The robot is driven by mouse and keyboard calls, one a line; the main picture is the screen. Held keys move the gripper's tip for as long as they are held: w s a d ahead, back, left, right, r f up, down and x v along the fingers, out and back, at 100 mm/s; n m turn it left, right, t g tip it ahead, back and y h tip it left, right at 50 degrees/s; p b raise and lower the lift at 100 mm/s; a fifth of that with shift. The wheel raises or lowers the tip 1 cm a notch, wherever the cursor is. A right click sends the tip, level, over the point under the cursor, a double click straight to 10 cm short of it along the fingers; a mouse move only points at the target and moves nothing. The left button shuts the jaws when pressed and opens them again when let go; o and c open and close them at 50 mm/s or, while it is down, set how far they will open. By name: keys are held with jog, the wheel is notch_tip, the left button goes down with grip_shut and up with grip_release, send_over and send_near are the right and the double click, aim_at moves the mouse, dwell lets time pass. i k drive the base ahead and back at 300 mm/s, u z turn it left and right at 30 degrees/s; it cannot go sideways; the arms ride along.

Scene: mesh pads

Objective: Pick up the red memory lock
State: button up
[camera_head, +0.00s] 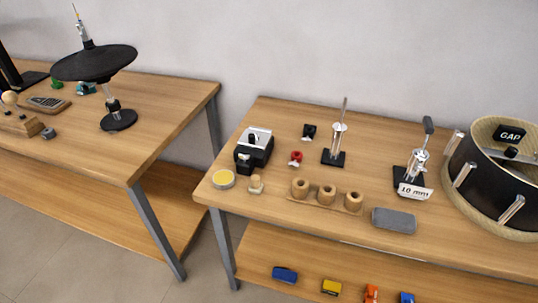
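The red memory lock (296,157) is a small red piece with a pale or metallic lower part. It stands on the right-hand wooden table (380,161), toward its left half. A similar small black piece (309,131) stands just behind it and slightly right. A black box-like device with a silver top (254,150) is to its left. My gripper is not in view, and nothing touches the red piece.
A wooden holder with holes (326,195) lies in front of the red piece. Rods on black bases (336,148) stand to the right. A yellow-topped tin (223,179) and grey block (394,220) sit near the front. A drum (492,180) fills the right end.

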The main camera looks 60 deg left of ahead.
aim_at(297, 155)
jog(key=z, duration=0.15)
jog(key=k, duration=0.2)
jog(key=u, duration=2.25)
jog(key=k, duration=0.6)
jog(key=z, duration=0.15)
jog(key=i, duration=0.6)
